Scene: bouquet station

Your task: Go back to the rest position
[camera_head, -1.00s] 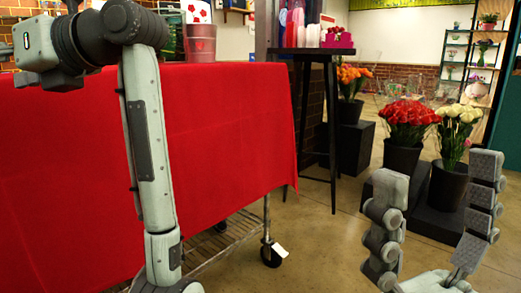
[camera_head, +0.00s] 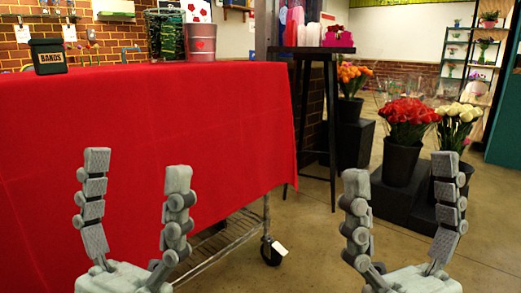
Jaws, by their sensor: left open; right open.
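My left gripper (camera_head: 136,170) is low in the head view, pointing up, in front of the red-draped table (camera_head: 150,120). Its fingers are wide apart with nothing between them. My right gripper (camera_head: 401,170) is also low, pointing up, right of the table and in front of the flower buckets. Its fingers are spread and empty. Neither gripper appears to hold anything.
On the table stand a black box marked BANDS (camera_head: 47,57), a dark container (camera_head: 165,35) and a pink bucket (camera_head: 200,42). A tall black table (camera_head: 312,52) is behind. Buckets of red flowers (camera_head: 408,120) and white flowers (camera_head: 456,125) stand at right. Floor between is bare.

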